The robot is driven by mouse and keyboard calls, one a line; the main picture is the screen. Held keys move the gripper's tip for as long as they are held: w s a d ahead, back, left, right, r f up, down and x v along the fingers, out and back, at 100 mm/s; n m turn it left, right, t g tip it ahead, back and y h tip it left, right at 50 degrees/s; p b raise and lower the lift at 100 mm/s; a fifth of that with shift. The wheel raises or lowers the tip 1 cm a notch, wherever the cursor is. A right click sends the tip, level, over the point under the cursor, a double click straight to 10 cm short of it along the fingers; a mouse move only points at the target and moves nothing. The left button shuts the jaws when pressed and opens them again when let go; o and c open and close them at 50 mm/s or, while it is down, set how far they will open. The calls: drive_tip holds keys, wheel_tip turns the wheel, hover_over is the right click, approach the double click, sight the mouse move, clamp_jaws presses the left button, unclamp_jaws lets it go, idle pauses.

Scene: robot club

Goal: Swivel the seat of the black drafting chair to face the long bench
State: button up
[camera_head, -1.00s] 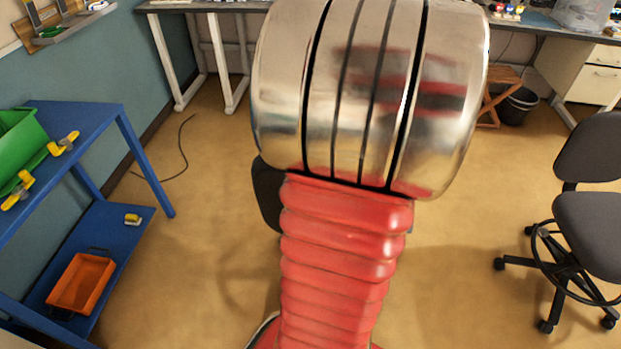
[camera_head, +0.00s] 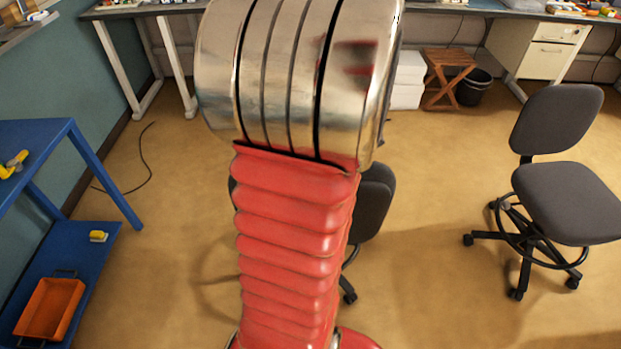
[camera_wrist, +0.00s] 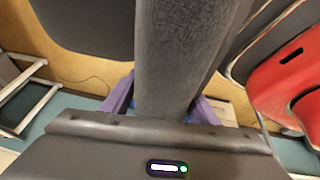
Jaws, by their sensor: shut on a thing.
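A dark chair stands behind my arm in the head view, and its dark back or seat (camera_head: 374,203) shows on the arm's right side with a caster below. My arm hides most of it. In the wrist view my gripper's purple fingers (camera_wrist: 160,100) are on both sides of a dark grey padded part (camera_wrist: 178,55) and shut on it; it looks like the chair's backrest. A wider dark pad (camera_wrist: 85,25) at upper left may be its seat. The long bench (camera_head: 440,11) runs along the back wall in the head view.
A second dark chair (camera_head: 568,200) with a foot ring stands at the right. A blue cart (camera_head: 75,250) with an orange tray (camera_head: 50,308) is at the left. A wooden stool (camera_head: 447,75) and a black bin (camera_head: 473,88) stand under the bench. The floor between is open.

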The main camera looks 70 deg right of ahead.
drive_tip(key=shift+a, duration=0.15)
drive_tip(key=o, duration=1.5)
drive_tip(key=v, duration=1.3)
drive_tip(key=shift+s+r, duration=0.15)
drive_tip(key=shift+r, duration=0.15)
